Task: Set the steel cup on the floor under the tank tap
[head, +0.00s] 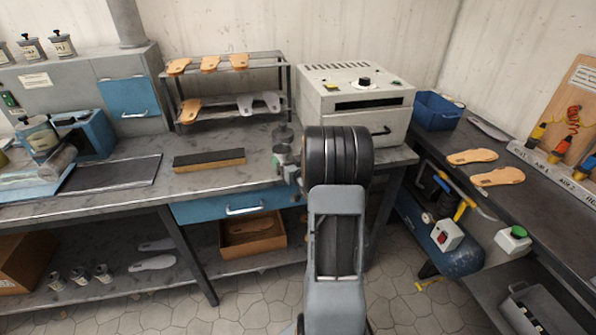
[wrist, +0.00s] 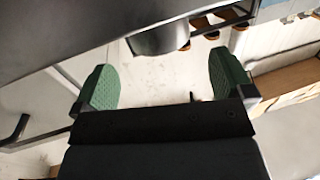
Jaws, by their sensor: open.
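My gripper (wrist: 164,82) is open, its two green-padded fingers apart with nothing gripped between them. In the head view it is mostly hidden behind my dark wrist, with a little green showing at its left. A grey rounded metal thing (wrist: 160,38), probably the steel cup, shows just beyond the fingers in the wrist view. A dark grey cylinder (head: 283,135) above the bench by my gripper may be the same thing. The blue tank (head: 459,254) lies under the right bench. A small yellow part (head: 428,284) is low at its left end; I cannot tell if it is the tap.
The left bench (head: 215,190) carries a black-and-wood block (head: 209,159), a sole rack (head: 225,63) and a white oven (head: 355,102). Small tins (head: 80,275) stand on the lower shelf. The tiled floor (head: 395,300) is clear between the benches. A yellow-handled tool (head: 462,208) hangs by the right bench.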

